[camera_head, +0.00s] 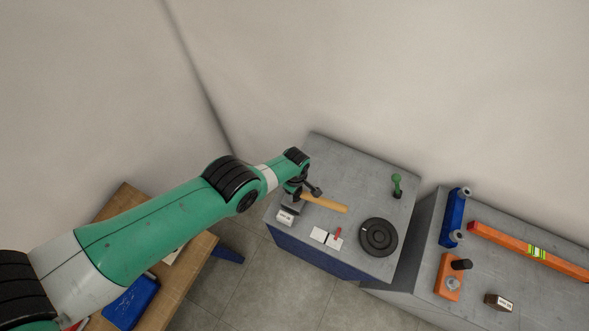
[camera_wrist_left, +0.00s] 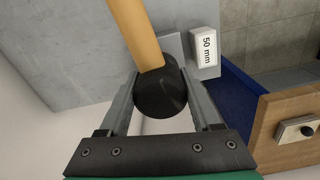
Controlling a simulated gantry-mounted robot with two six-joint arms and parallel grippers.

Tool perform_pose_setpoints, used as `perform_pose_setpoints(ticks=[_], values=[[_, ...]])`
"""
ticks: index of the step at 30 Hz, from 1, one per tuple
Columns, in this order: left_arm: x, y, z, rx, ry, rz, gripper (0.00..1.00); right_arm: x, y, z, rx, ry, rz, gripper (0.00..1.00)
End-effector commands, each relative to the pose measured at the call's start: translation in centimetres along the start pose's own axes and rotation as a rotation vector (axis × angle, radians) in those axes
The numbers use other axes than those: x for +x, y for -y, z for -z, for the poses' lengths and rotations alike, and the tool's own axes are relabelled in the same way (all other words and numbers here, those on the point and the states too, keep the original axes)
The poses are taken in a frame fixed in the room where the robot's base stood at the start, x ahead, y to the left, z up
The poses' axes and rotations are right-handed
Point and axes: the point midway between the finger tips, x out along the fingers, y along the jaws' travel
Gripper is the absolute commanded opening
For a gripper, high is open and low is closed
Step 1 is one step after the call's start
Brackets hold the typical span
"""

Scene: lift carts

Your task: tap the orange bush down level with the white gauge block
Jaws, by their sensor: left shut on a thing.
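My left gripper (camera_head: 302,188) is over the near-left part of the middle grey cart. It is shut on a mallet with a black head (camera_wrist_left: 160,92) and a wooden handle (camera_head: 323,203). The left wrist view shows the head between the two fingers (camera_wrist_left: 160,85), with the handle pointing away. A white gauge block (camera_head: 286,217) stands at the cart's edge beside the gripper; the wrist view shows it marked "50 mm" (camera_wrist_left: 204,46). I cannot make out an orange bush near it; the gripper and mallet cover part of that area. My right gripper is not in view.
The cart also holds white blocks (camera_head: 319,235), one with a red piece (camera_head: 337,236), a black disc (camera_head: 378,238) and a green-knobbed pin (camera_head: 397,184). On the right cart are an orange level (camera_head: 520,250), a blue part (camera_head: 455,215) and an orange block (camera_head: 448,277). A wooden table (camera_head: 190,255) stands left.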

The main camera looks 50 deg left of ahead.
Motion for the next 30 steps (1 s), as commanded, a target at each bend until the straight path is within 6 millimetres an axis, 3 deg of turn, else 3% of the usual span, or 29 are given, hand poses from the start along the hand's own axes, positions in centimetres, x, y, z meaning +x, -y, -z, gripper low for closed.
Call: perform_pose_setpoints(ticks=[9, 22, 30], values=[[-0.1, 0.0, 0.0, 0.000, 0.000, -0.001, 0.00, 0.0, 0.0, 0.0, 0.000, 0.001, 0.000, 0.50], [-4.8, 0.0, 0.0, 0.000, 0.000, -0.001, 0.00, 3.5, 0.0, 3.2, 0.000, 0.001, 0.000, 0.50], [-4.9, 0.0, 0.0, 0.000, 0.000, -0.001, 0.00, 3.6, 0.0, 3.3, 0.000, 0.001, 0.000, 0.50]])
